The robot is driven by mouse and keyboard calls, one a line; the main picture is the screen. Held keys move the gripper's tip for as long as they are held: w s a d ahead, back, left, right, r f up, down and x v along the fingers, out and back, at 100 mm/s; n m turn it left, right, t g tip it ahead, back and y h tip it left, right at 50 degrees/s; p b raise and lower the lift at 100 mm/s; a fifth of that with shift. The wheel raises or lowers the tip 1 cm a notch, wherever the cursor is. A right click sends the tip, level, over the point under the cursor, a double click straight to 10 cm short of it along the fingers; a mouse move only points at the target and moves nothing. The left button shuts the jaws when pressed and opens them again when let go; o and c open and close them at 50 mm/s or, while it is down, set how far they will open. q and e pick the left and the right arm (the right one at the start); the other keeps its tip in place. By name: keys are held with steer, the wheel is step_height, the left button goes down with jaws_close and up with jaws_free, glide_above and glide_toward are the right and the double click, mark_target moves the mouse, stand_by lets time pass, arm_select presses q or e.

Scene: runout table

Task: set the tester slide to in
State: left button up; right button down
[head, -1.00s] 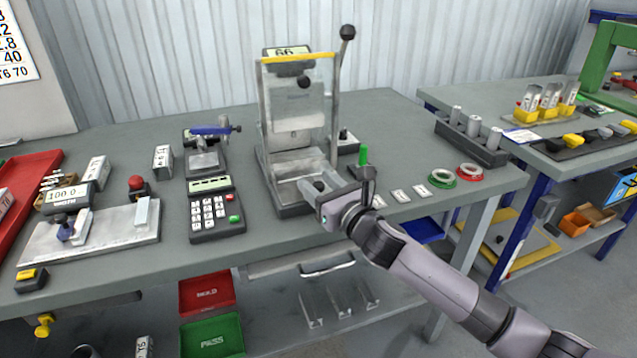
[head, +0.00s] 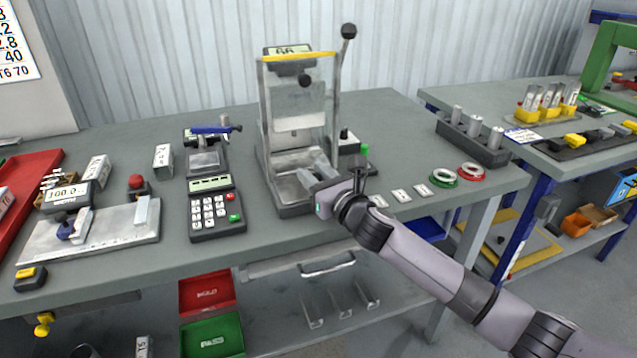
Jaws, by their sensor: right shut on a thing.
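The tester (head: 264,130) is a grey upright frame with a clear front guard, a small display on top and a black-knobbed lever at its right. Its slide (head: 289,188) is the pale metal tray low in the base. My right gripper (head: 316,178) reaches in from the right at the tray's front right part. It is shut on the slide, but its body and fingers hide the exact grip point. My left gripper is not in view.
A keypad unit (head: 214,213) stands close left of the tester. A green-topped part (head: 365,151) and small white labels (head: 401,194) lie right of it, close to my arm. Green (head: 442,178) and red rings (head: 470,171) lie farther right.

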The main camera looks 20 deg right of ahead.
steer(key=shift+w, duration=0.5)
steer(key=c, duration=0.9)
jaws_free()
steer(key=shift+c, duration=0.2)
steer(key=shift+v, duration=3.55)
